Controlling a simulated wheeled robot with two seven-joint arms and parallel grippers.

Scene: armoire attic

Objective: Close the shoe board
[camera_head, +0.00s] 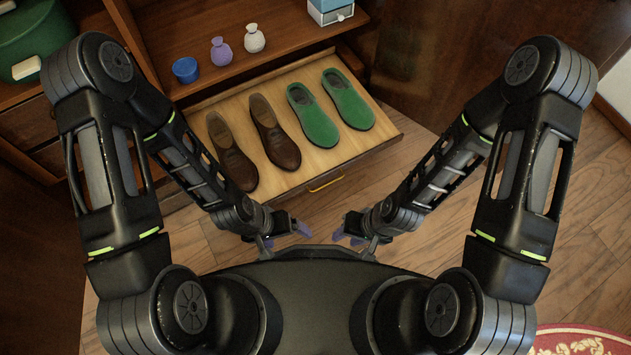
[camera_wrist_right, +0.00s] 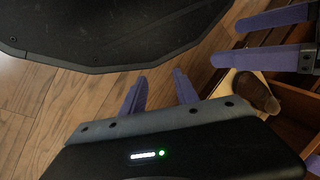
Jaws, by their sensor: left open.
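The shoe board (camera_head: 345,165) is a light wooden pull-out board, drawn out from the armoire. A yellow handle (camera_head: 326,183) is on its front edge. A pair of brown shoes (camera_head: 275,132) and a pair of green shoes (camera_head: 315,115) lie on it. My left gripper (camera_head: 300,229) and right gripper (camera_head: 347,231) are in front of the board, close to my body and apart from the handle. In the right wrist view, the right gripper (camera_wrist_right: 160,85) has its purple fingers spread with nothing between them. The left gripper (camera_wrist_right: 228,41) is also open there.
On the shelf above the board are a blue cup (camera_head: 185,69), a purple pouch (camera_head: 221,51), a white pouch (camera_head: 254,38) and a blue-white box (camera_head: 330,11). A green round box (camera_head: 30,40) is at left.

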